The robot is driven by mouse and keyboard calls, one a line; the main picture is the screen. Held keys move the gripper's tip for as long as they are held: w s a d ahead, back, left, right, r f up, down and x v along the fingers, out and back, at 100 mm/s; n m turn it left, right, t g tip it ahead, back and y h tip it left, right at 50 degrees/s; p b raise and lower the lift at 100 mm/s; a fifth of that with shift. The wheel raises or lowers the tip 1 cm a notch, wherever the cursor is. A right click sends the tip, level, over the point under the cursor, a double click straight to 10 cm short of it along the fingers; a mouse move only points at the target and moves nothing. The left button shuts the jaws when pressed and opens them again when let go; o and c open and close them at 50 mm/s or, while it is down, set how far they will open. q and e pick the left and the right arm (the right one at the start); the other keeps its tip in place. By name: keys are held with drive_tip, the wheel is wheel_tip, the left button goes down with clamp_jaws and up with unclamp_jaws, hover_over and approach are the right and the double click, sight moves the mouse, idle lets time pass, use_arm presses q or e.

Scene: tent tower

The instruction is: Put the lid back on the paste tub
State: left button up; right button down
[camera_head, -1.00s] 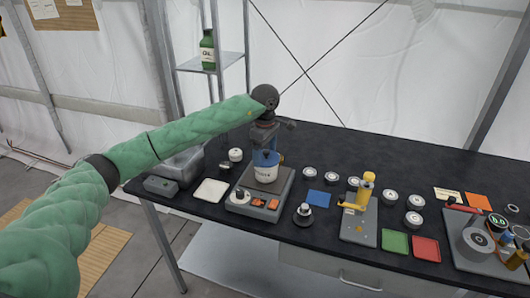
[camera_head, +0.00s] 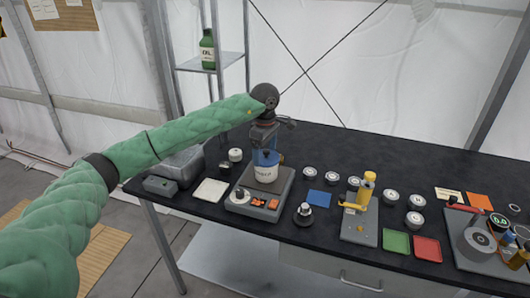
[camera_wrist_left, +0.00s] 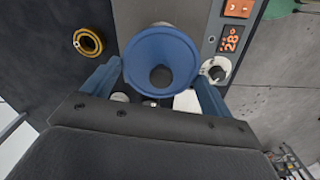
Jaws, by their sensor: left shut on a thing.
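The white paste tub (camera_head: 265,174) stands on the plate of a grey heating unit (camera_head: 257,205). The round blue lid (camera_head: 267,159) is right at the top of the tub in the head view; I cannot tell whether it is fully seated. My left gripper (camera_head: 266,150) points down over the tub and is shut on the lid. In the left wrist view the lid (camera_wrist_left: 160,58) shows from above with a dark round middle, and the gripper fingers (camera_wrist_left: 158,92) are at its sides. The lid hides most of the tub there. My right gripper is not in view.
The heating unit has a knob and an orange display (camera_wrist_left: 230,38). A white pad (camera_head: 210,190) and small jars (camera_head: 236,155) lie left of it. A black-based weight (camera_head: 303,213) and blue card (camera_head: 319,198) are to its right.

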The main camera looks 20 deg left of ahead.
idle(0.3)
use_arm(q)
drive_tip(key=o, duration=0.8)
drive_tip(key=shift+r, duration=0.1)
drive_tip(key=shift+r+p, duration=0.35)
drive_tip(key=shift+r, duration=3.05)
clamp_jaws()
drive_tip(key=shift+f+b, duration=1.8)
drive_tip(key=shift+f, duration=0.6)
drive_tip(key=shift+r, duration=0.2)
